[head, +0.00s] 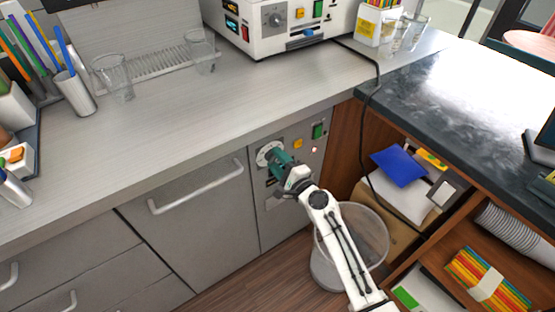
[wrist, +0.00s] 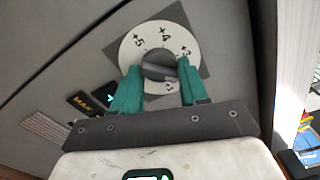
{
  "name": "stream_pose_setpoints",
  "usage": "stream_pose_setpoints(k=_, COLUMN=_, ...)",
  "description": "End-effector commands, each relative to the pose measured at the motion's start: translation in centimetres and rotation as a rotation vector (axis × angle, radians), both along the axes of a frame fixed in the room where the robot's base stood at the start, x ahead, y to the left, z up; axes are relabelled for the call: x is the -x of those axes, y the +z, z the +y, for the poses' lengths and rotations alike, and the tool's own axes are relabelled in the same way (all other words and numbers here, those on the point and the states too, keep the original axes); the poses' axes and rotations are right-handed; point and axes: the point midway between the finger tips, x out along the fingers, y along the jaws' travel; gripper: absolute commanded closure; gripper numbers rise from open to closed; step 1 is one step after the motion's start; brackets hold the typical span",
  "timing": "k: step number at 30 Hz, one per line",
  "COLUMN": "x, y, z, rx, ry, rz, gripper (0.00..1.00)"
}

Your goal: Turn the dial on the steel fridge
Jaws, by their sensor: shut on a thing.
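The fridge dial is a round white disc (wrist: 124,50) with numbers such as +3, +4 and +5 and a dark central knob (wrist: 160,65). In the head view the dial (head: 264,151) is on the steel panel (head: 265,192) under the counter, partly behind my gripper. My gripper (head: 273,156) has green fingers and reaches the dial from the front. In the wrist view its fingers (wrist: 157,75) stand on either side of the knob and are shut on it. The lower part of the dial is partly hidden by the fingers.
An orange button (head: 298,143) and a green switch (head: 318,131) are right of the dial. A steel door with a bar handle (head: 196,187) is left. A grey bin (head: 325,262) stands close to my arm. The counter edge overhangs above; a black cable (head: 364,125) hangs right.

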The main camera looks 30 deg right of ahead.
Motion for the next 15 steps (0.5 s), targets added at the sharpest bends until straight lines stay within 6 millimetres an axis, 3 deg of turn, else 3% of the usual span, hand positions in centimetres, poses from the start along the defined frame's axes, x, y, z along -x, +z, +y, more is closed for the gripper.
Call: stream_pose_setpoints(k=15, x=0.10, y=-0.24, z=-0.11, rx=-0.095, ry=-0.003, rz=0.003, gripper=0.87)
